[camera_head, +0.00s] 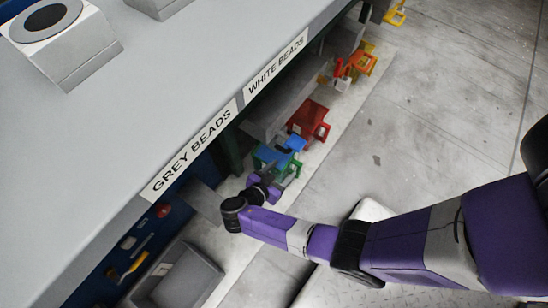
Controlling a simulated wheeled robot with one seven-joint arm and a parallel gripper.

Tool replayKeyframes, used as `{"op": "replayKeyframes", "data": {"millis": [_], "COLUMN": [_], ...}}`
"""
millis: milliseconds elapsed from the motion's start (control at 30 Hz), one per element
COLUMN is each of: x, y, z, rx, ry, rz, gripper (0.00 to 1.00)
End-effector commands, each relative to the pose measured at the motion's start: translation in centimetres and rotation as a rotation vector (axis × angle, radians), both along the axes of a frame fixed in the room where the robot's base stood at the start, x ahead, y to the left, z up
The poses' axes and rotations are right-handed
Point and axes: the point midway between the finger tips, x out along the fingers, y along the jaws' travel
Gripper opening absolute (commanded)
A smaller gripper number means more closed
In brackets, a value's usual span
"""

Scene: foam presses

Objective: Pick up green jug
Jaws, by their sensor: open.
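The green jug (265,164) stands on the pale strip of floor beside the press, near the middle of the camera_head view. Blue parts (291,145) show on top of it and cover some of its green body. My gripper (268,183) is open, just on the near side of the jug. The purple wrist and gripper hide the jug's lower near side. I cannot tell whether the fingers touch it or stand around any part of it.
A red jug (308,117) stands just behind the green one, with orange and yellow jugs (362,62) farther back. The grey bench (130,110) overhangs on the left. A grey bin (180,277) sits at lower left. The concrete floor (440,110) on the right is clear.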

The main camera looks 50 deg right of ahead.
Motion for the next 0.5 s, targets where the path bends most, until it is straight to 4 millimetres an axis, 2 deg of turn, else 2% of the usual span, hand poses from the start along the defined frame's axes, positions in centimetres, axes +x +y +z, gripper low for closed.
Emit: {"op": "replayKeyframes", "data": {"millis": [500], "x": [-0.5], "y": [-5.5], "z": [-2.9], "rx": [0.001], "ry": [0.000], "rz": [0.001], "gripper": [0.59]}}
